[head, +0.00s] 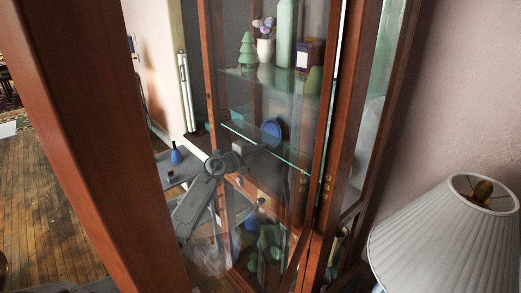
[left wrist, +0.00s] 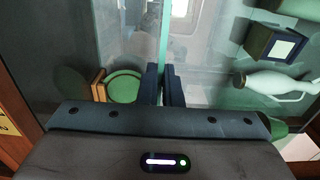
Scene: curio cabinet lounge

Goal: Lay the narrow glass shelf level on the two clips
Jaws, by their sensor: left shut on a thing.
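The narrow glass shelf (head: 282,157) shows in the head view as a bright teal edge running across the inside of the wood-framed cabinet (head: 317,150). My left arm reaches into the cabinet, and my left gripper (head: 268,147) is at that shelf, partly behind glass. In the left wrist view, the left gripper (left wrist: 164,85) is shut on the edge of the glass shelf (left wrist: 163,40), which runs away between the fingers. I cannot make out the two clips or tell whether the shelf touches them. My right gripper is not in view.
A shelf above holds a green tree figure (head: 248,48), a white vase (head: 265,50) and a green bottle (head: 285,35). A blue round piece (head: 271,131) stands close to my gripper. A pleated lamp (head: 445,240) stands at right. A blue bottle (head: 176,154) is at left.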

